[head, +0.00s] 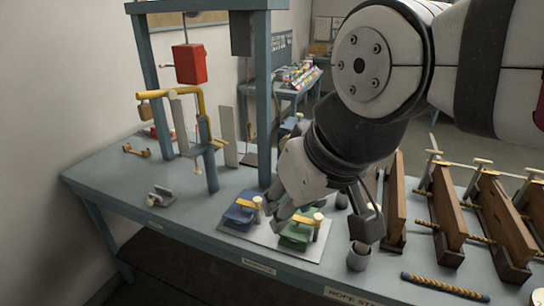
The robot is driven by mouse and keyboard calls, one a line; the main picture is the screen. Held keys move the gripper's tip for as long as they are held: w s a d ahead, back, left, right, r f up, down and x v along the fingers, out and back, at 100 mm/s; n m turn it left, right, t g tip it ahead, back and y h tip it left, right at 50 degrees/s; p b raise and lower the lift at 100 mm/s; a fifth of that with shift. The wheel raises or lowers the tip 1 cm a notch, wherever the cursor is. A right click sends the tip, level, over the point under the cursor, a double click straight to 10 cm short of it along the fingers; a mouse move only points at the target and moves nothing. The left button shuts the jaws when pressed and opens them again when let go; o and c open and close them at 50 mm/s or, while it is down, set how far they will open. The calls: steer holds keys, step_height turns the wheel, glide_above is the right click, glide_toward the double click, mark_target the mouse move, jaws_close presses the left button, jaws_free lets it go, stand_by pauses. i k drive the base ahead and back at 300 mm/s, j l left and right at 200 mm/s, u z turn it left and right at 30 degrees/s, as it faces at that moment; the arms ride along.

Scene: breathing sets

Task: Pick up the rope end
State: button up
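A short tan twisted rope (447,287) with dark blue ends lies on the table near its front edge, at the lower right. Other rope pieces (478,237) run between upright wooden boards at the right; which rope end is meant, I cannot tell. My gripper (325,218) points down over the front middle of the table, left of the loose rope. Its fingers are spread apart, and I see nothing held between them. My arm hides part of the table behind it.
Blue and green blocks (297,236) with yellow parts sit on a pale plate below my gripper. A grey cup (359,259) stands by the right finger. Wooden boards (447,221) stand at the right. A blue frame with a hanging red box (190,64) rises at the left.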

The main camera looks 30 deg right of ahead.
mark_target(403, 274)
steer(key=z, duration=0.4)
steer(key=l+z, duration=0.1)
steer(key=z, duration=0.75)
steer(key=l+z, duration=0.1)
steer(key=z, duration=0.35)
steer(key=i+l+u, duration=0.25)
steer(key=l+u, duration=0.25)
steer(key=k, duration=0.3)
steer(key=k+l+z, duration=0.25)
steer(key=z, duration=0.2)
steer(key=k, duration=0.1)
